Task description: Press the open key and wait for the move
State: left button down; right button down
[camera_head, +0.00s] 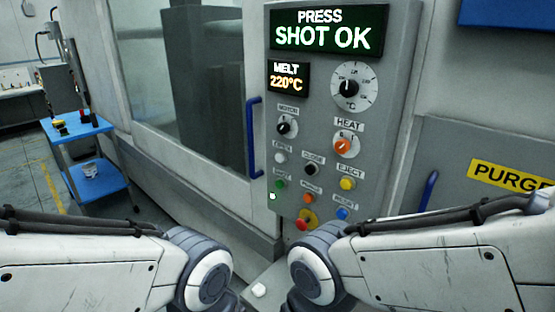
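The open key (280,157) is a small white round button under a label that reads OPEN, on the left side of the grey control panel (318,120). The black close key (312,169) sits to its right and slightly lower. The display (328,30) above reads PRESS SHOT OK. The machine's windowed door (180,80) with a blue handle (254,137) is left of the panel and looks shut. Both of my arms show at the bottom, below the panel and apart from the keys. Neither gripper shows.
The panel also has a melt display (288,78) reading 220°C, a heat knob (346,146), a yellow eject key (347,184) and a red stop button (304,221). A blue cart (85,140) stands at the left. A small white piece (259,290) lies low between my arms.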

aim_at(279, 157)
jog(key=k, duration=1.35)
jog(key=u, duration=0.5)
jog(key=i, duration=1.6)
jog(key=z, duration=0.8)
